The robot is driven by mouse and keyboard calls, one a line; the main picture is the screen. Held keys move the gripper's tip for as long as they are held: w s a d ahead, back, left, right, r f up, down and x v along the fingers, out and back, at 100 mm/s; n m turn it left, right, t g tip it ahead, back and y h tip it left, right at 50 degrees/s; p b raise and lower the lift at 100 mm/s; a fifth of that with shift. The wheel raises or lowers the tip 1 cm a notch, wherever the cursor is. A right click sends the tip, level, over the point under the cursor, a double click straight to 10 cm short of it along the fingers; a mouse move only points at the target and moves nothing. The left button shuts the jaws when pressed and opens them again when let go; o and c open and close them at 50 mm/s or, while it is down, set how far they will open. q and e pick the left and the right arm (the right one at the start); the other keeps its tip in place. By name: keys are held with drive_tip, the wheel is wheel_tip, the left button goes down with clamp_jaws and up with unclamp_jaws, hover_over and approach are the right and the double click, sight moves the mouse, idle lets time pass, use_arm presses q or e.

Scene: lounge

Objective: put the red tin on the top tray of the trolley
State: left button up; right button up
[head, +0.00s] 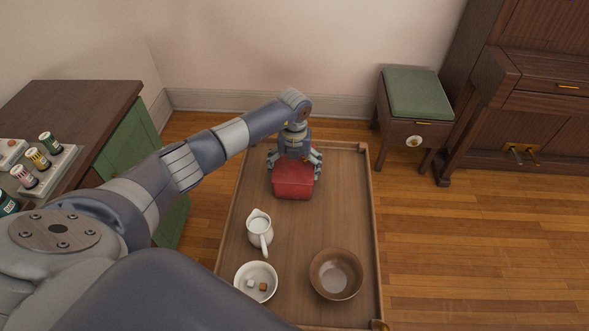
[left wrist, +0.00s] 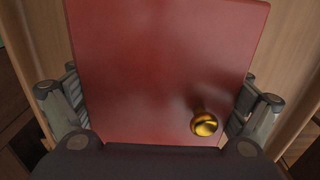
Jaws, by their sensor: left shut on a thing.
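The red tin (head: 293,181) is at the far end of the wooden top tray (head: 345,215) of the trolley. My left gripper (head: 294,160) comes down on it from above, with its fingers on either side of the tin. In the left wrist view the red tin (left wrist: 165,70) fills the space between the fingers, and a round gold knob (left wrist: 204,124) shows on its top face. The left gripper is shut on the tin. I cannot tell whether the tin touches the tray or hangs just above it. My right gripper is not in view.
A white jug (head: 260,230), a white bowl (head: 256,282) with small cubes and a brown bowl (head: 336,274) stand on the tray's near half. A green-topped stool (head: 414,93) is at the back right. A dark cabinet (head: 85,95) with several small tins is at left.

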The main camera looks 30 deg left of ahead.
use_arm(q)
drive_tip(key=shift+f, duration=0.1)
drive_tip(key=o, duration=0.9)
wheel_tip(320, 180, up, 12)
drive_tip(key=shift+s+r+b, duration=0.1)
drive_tip(key=shift+r+b, duration=0.05)
drive_tip(key=shift+b, duration=0.2)
